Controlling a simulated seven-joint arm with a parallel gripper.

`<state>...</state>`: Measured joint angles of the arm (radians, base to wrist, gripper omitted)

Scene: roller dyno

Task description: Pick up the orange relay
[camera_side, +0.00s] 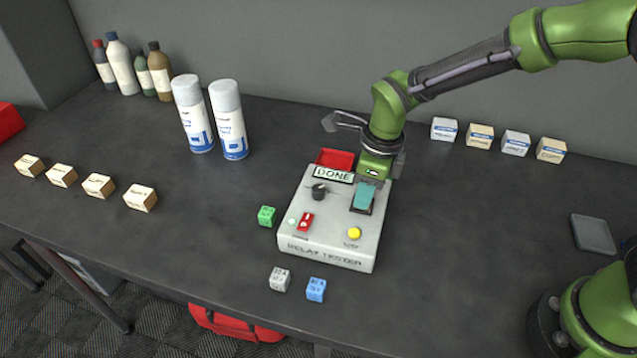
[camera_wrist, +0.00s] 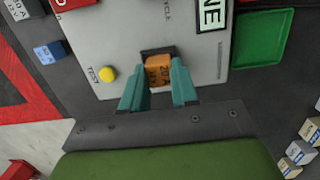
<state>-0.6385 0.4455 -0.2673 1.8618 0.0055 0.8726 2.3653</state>
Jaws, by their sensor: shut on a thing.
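The orange relay (camera_wrist: 158,70) sits at the dark socket of the relay tester, between my fingertips in the wrist view. My gripper (camera_wrist: 158,88) has its teal fingers shut on the relay's two sides. In the side view my gripper (camera_side: 362,198) points down over the right part of the tester (camera_side: 335,245), and its fingers hide the relay. I cannot tell whether the relay is still seated in the socket or slightly lifted. The tester's display (camera_side: 333,174) reads DONE.
Green (camera_side: 267,215), grey (camera_side: 279,279) and blue (camera_side: 316,289) relays lie around the tester's left and front. A red tray (camera_side: 335,159) is behind it and a green tray (camera_wrist: 262,38) beside it. Two spray cans (camera_side: 228,120) stand behind left. Small boxes line both sides.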

